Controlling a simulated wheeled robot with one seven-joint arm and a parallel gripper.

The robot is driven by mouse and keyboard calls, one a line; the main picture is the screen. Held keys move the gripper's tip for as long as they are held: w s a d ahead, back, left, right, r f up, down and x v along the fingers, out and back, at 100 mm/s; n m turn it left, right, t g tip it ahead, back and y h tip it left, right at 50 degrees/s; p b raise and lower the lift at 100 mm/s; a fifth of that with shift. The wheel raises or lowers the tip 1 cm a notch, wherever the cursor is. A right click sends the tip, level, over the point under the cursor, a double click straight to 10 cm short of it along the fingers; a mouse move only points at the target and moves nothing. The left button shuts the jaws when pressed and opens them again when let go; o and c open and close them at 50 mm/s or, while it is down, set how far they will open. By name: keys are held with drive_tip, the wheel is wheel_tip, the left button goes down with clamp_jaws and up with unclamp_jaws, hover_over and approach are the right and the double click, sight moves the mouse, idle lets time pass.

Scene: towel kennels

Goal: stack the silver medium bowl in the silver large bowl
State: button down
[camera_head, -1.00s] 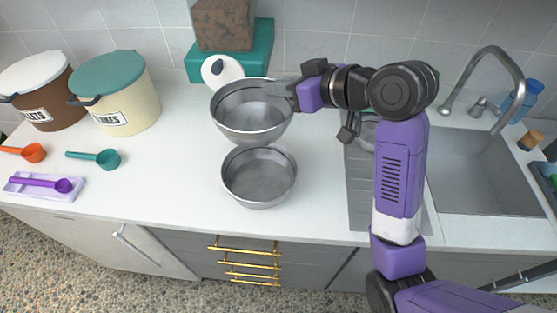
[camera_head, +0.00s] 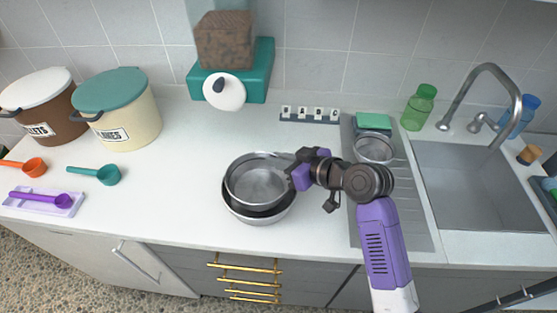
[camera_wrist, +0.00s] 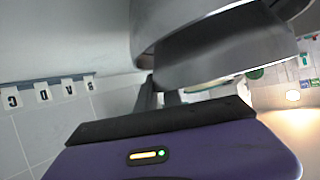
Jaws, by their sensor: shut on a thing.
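The silver medium bowl (camera_head: 258,180) is upright in the head view, held at its right rim by my gripper (camera_head: 291,170). The silver large bowl (camera_head: 262,217) stands on the counter directly beneath it, with its front wall and a dark band of its inside showing. The medium bowl overlaps the large bowl's opening, its rim higher and slightly toward the back. I cannot tell whether it rests on the large bowl's bottom. My gripper is shut on the medium bowl's rim. Silver bowl walls fill the upper part of the wrist view, above the gripper's fingers (camera_wrist: 160,97).
Canisters (camera_head: 125,112) and scoops (camera_head: 100,173) are left.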

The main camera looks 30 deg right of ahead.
drive_tip(key=shift+f, duration=0.25)
drive_tip(key=shift+f+b, duration=0.5)
drive_tip(key=shift+f, duration=0.15)
drive_tip(key=c, duration=1.8)
unclamp_jaws()
drive_tip(key=shift+o, duration=0.2)
drive_tip(key=shift+r, duration=0.1)
